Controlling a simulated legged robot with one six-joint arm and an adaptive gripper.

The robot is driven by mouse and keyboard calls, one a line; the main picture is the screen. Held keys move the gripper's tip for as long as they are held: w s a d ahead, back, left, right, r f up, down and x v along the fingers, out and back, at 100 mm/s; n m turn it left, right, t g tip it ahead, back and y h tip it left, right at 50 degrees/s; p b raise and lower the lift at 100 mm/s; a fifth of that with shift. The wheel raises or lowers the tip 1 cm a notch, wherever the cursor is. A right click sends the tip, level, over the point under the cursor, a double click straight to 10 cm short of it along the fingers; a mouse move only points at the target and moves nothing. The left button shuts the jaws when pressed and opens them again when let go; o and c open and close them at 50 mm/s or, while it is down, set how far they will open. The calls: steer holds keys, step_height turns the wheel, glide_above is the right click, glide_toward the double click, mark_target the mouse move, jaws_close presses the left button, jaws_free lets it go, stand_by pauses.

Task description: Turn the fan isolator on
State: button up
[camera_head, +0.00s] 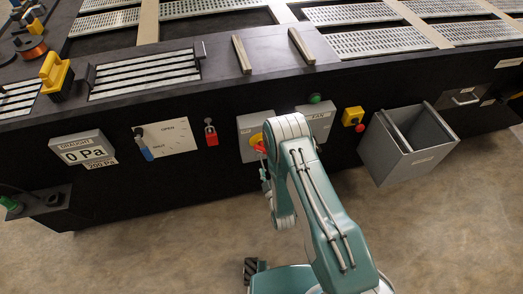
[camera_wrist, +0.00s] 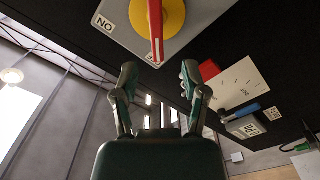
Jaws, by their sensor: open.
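The fan isolator is a grey box (camera_head: 246,124) on the front of the black bench, partly hidden by my arm. It has a yellow disc with a red handle (camera_head: 259,146). In the wrist view, the yellow disc (camera_wrist: 174,14) and red handle (camera_wrist: 156,28) are at the top, with an upside-down ON label (camera_wrist: 104,23) to the left. The handle points down the picture, its end over a second, mostly hidden label. My gripper (camera_wrist: 159,75) is open and empty, its fingers apart below the handle's end, with no contact visible. In the head view it is mostly hidden.
Left of the isolator are a red padlock (camera_head: 211,136), a white OPEN/HOLD plate (camera_head: 172,136) with a blue-ended lever, and a draught display (camera_head: 84,152). To the right are a yellow box with a red button (camera_head: 353,117) and a protruding grey bin (camera_head: 411,160).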

mark_target(263, 153)
steer(key=x, duration=0.8)
steer(key=shift+w, duration=0.35)
jaws_close()
